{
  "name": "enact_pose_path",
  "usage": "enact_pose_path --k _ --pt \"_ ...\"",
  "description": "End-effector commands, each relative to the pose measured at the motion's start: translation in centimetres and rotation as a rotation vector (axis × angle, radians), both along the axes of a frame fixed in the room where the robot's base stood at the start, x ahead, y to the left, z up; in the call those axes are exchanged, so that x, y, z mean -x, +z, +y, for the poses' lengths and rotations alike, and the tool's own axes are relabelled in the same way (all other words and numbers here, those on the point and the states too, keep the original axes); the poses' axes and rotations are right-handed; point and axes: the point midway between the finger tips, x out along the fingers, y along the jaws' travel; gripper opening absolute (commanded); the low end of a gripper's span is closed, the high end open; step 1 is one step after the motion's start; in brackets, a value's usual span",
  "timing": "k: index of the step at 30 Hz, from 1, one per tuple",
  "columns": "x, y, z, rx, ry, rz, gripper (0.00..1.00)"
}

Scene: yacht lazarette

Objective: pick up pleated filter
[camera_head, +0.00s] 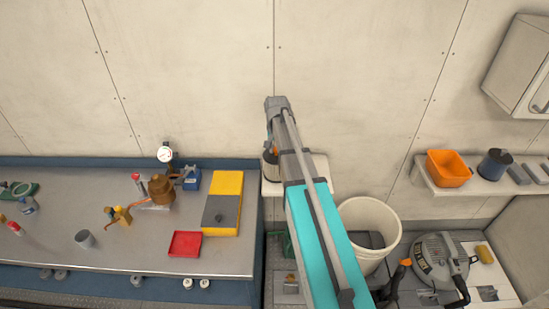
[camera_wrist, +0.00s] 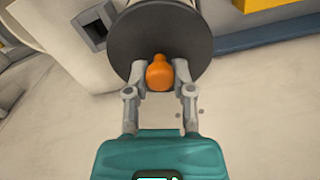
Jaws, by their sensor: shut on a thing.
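The pleated filter has a dark round end cap (camera_wrist: 125,45) with an orange knob (camera_wrist: 159,73) in its middle. Its pale body shows only as a sliver past the cap, and I see no pleats. My gripper (camera_wrist: 161,68) is shut on the knob, one finger at each side, in the wrist view. In the head view the filter (camera_head: 270,166) is at a small white shelf (camera_head: 273,188) right of the workbench, partly hidden by my arm. I cannot tell whether it touches the shelf.
The workbench (camera_head: 130,252) at left holds a yellow and grey box (camera_head: 228,186), a red tray (camera_head: 185,244), a brown gauge fitting (camera_head: 160,189) and a grey cup (camera_head: 85,239). A white bucket (camera_head: 380,216) stands right of my arm. A right shelf holds an orange bin (camera_head: 448,169).

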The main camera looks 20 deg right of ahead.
Motion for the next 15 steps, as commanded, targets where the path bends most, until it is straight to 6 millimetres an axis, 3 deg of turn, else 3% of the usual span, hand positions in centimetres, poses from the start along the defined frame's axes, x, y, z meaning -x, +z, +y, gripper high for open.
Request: enact_pose_path --k 15 --pt "0.0 2.4 0.0 0.0 0.0 0.0 0.0"
